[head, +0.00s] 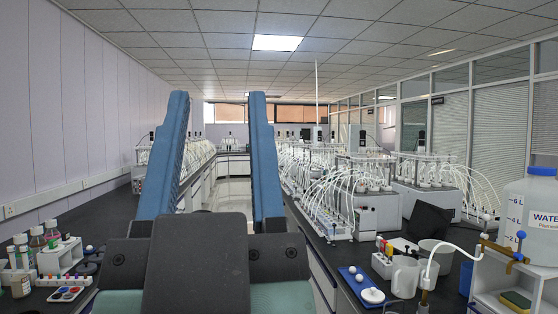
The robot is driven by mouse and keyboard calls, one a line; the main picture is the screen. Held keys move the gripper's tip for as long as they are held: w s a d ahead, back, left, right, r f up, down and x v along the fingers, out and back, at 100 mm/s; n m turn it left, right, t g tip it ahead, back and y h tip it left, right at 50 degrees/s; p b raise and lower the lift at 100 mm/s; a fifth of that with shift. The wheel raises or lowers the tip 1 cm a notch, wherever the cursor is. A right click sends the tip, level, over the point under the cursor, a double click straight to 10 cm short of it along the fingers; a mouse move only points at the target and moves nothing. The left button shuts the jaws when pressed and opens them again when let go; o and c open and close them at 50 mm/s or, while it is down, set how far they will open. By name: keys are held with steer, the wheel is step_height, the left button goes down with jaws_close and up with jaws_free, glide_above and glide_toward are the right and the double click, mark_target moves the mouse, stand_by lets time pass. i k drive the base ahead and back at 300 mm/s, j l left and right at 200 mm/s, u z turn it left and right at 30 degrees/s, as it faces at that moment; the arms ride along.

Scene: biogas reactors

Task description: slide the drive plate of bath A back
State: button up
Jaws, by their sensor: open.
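My gripper (218,96) stands large in the middle foreground. Its two blue fingers point up and away, wide apart, with nothing between them. Several bath units with bottles and white tubes stand along the right bench. One bath unit (368,207) is near the middle right, and another (432,200) stands to its right. My gripper is to the left of both and touches neither. I cannot read any label telling which is bath A. The drive plate cannot be made out at this distance. My gripper hides part of the aisle and the left bench.
A water container (530,215) stands on a white stand at the right. White jugs (405,275) and a blue tray (362,286) are on the near right bench. A bottle rack (60,258) is on the left bench. A clear aisle (233,187) runs between the benches.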

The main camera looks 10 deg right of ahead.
mark_target(360, 147)
steer(key=i+z, duration=0.1)
steer(key=z, duration=0.35)
steer(key=i, duration=4.55)
steer(key=i+z, duration=0.15)
steer(key=i, duration=0.45)
steer(key=i+j+z, duration=0.15)
steer(key=i, duration=0.5)
